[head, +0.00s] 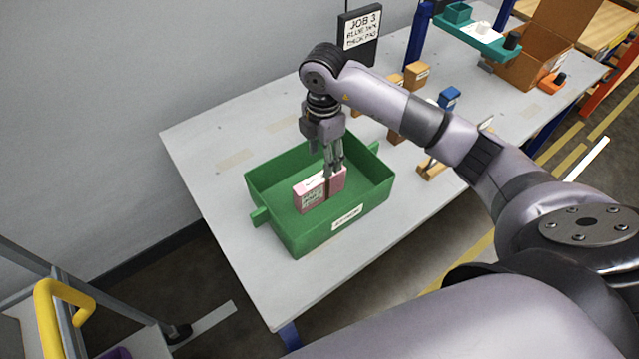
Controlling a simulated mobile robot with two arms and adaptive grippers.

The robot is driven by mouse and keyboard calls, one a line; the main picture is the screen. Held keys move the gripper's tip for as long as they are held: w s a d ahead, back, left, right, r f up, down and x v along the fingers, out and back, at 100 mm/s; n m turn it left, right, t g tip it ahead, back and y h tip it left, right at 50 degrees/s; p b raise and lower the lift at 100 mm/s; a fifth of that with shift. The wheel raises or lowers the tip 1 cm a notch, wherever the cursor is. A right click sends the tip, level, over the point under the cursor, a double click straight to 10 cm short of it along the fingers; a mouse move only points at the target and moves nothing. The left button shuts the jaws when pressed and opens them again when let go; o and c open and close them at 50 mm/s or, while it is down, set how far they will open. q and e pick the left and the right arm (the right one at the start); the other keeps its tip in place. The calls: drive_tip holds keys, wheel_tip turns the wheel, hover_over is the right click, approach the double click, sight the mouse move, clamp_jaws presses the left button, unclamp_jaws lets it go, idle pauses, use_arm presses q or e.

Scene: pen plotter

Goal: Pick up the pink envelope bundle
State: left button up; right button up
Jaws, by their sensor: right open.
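The pink envelope bundle (312,195) is a small block with a printed label and a dark band. It sits inside the green tray (291,235) on the grey table. My right gripper (333,180) points straight down into the tray, and its fingers are at the bundle's right part. The gripper is open, with a finger overlapping the bundle in the picture. I cannot tell whether the fingers touch it. My left gripper is not in view.
A dark sign reading JOB 3 (360,34) stands at the table's back. Several tan boxes (416,75) and a small blue item (449,97) stand behind my right arm. A teal tray (476,36) and a cardboard box (545,50) are farther right. The table's left part (215,150) is clear.

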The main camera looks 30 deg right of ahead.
sight(320, 178)
drive_tip(key=f, duration=0.3)
drive_tip(key=shift+w+f+p, duration=0.2)
drive_tip(key=shift+f+p, duration=0.15)
wheel_tip(320, 178, down, 2)
drive_tip(key=shift+f, duration=0.1)
drive_tip(key=shift+a+f+p, duration=0.1)
drive_tip(key=shift+f+p, duration=0.25)
drive_tip(key=shift+p, duration=0.1)
wheel_tip(320, 178, down, 4)
drive_tip(key=shift+w+a+r+p, duration=0.1)
drive_tip(key=shift+w+r+p, duration=0.05)
drive_tip(key=shift+p, duration=0.5)
drive_tip(key=shift+f, duration=0.4)
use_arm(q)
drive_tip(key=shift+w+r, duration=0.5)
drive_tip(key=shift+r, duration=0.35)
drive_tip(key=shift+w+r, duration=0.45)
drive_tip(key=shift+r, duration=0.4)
use_arm(e)
clamp_jaws()
